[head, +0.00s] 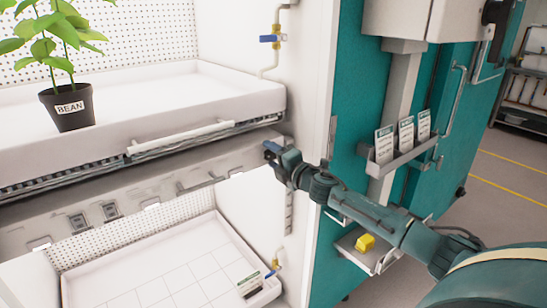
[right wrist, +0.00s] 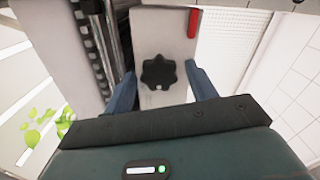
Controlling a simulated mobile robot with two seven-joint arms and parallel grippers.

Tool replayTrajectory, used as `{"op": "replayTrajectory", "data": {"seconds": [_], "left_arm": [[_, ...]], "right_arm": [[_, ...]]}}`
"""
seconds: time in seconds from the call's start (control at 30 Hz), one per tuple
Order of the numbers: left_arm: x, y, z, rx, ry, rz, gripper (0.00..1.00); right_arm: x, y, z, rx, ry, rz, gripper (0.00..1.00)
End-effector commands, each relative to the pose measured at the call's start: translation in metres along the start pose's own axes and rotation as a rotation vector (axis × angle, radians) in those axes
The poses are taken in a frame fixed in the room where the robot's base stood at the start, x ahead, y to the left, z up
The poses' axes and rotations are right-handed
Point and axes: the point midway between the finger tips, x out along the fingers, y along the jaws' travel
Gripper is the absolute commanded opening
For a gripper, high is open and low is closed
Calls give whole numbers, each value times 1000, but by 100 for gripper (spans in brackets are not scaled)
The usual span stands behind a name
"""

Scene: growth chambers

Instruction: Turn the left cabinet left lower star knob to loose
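The black star knob (right wrist: 159,73) shows in the right wrist view, on a pale metal plate (right wrist: 160,27). My right gripper (right wrist: 161,76) is open, with one blue finger on each side of the knob. A gap shows between each finger and the knob, and I cannot tell how far the fingertips are from the plate. In the head view my right gripper (head: 272,150) is at the right end of the upper shelf's underside, and the knob is hidden there. My left gripper is not in view.
A potted bean plant (head: 70,108) stands in the upper white tray (head: 190,90). A lower tray (head: 215,290) holds a labelled card (head: 248,280). A yellow block (head: 365,243) sits on a small side shelf. A card rack (head: 400,157) hangs on the teal cabinet side. A red strip (right wrist: 193,22) is near the knob.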

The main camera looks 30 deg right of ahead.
Motion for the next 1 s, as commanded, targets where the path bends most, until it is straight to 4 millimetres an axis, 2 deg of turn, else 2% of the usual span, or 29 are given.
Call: {"op": "replayTrajectory", "data": {"seconds": [0.27, 0.43, 1.0], "left_arm": [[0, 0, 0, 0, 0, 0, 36], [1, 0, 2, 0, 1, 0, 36], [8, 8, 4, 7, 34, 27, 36]], "right_arm": [[0, 0, 0, 2, 0, 0, 61], [-10, -2, 0, 1, 0, -1, 61], [-99, -4, -1, 0, 1, -4, 61]]}}
